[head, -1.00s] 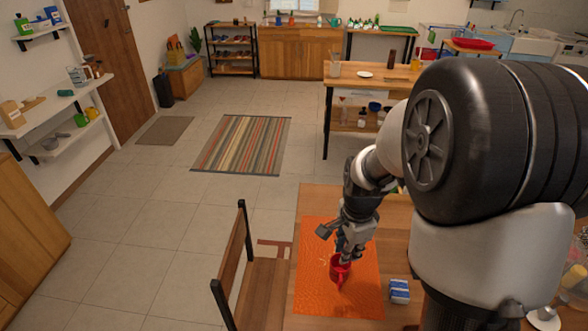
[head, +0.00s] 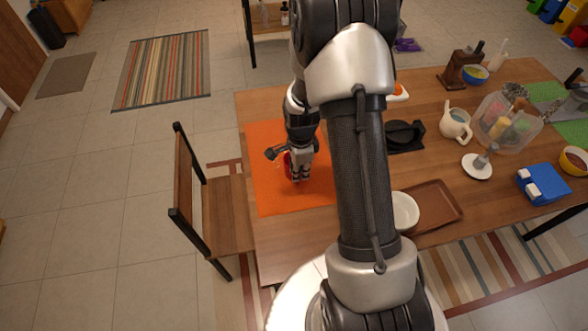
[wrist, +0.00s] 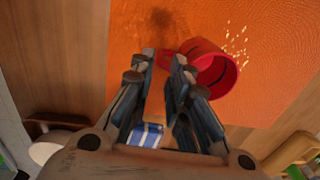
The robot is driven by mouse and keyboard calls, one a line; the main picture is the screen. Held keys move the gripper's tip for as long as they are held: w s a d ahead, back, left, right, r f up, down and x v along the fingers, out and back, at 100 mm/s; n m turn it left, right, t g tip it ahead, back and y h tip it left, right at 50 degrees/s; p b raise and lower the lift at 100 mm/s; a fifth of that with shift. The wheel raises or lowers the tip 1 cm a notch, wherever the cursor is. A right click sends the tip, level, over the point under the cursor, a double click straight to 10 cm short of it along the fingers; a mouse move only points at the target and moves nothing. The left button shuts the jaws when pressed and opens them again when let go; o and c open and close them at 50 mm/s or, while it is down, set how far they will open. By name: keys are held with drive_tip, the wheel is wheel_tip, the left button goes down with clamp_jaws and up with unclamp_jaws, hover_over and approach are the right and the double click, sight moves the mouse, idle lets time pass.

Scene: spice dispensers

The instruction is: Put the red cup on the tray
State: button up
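The red cup (head: 287,166) stands on the orange mat at the table's left end, mostly hidden by my gripper (head: 299,182) in the head view. In the wrist view the red cup (wrist: 222,77) sits just right of my fingertips (wrist: 164,57). A red part, apparently its handle, lies between the fingertips. There is a gap between the fingers, but I cannot tell whether they press on the handle. The brown tray (head: 440,203) lies on the table to the right of my arm, partly hidden by a white bowl.
The white bowl (head: 405,212) is at the tray's left side. A black item (head: 403,134), a teapot (head: 456,124) and a clear container (head: 508,118) stand farther right. A chair (head: 205,205) is at left.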

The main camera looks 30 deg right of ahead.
sight(298, 185)
drive_tip(key=shift+f+b, duration=1.25)
drive_tip(key=shift+f, duration=1.55)
clamp_jaws()
drive_tip(key=shift+r, duration=0.1)
